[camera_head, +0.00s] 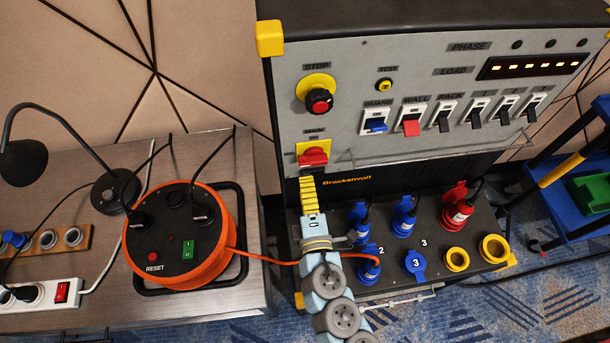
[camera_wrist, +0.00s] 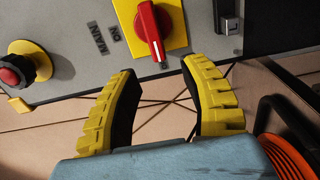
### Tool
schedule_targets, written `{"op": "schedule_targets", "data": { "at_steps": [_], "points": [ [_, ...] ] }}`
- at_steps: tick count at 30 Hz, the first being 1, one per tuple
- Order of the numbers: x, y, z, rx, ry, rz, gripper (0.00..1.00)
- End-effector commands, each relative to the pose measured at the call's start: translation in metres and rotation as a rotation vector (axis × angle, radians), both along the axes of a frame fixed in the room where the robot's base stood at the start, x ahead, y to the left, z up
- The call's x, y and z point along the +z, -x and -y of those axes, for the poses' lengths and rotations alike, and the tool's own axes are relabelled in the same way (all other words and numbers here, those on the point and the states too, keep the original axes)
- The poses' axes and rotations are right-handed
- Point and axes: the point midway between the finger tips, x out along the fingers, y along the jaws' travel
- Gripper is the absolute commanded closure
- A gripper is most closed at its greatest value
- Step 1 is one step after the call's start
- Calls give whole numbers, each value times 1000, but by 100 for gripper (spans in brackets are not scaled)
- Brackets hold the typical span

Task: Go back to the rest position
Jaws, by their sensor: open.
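My gripper (camera_head: 307,182) points up at the front of the grey power panel (camera_head: 345,93), just below the red main switch (camera_head: 313,156) on its yellow plate. In the wrist view my gripper (camera_wrist: 160,68) shows two yellow ribbed fingers spread apart with nothing between them. The red switch knob (camera_wrist: 150,30) is beyond the fingertips there, with a visible gap in the picture. I cannot tell the exact distance. My arm comes up from the bottom in front of the socket box.
The socket box (camera_head: 432,285) with blue and red plugs is right of my arm. An orange cable reel (camera_head: 218,258) stands on the table at left, its orange cable passing by my arm to a blue plug. A lamp (camera_head: 22,160) and blue cart (camera_head: 572,220) flank the scene.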

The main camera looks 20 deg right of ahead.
Motion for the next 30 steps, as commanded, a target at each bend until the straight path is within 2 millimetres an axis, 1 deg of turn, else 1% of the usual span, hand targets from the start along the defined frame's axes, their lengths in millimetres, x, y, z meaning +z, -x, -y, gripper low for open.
{"op": "schedule_targets", "data": {
  "at_steps": [6, 23, 28, 30],
  "points": [
    [0, 6, -2, 0, -1, 1, 55],
    [0, 6, -2, 2, -2, 1, 55],
    [-5, 0, -12, 61, -60, 16, 55],
    [-8, -5, -23, 118, -114, 34, 55]
  ]
}}
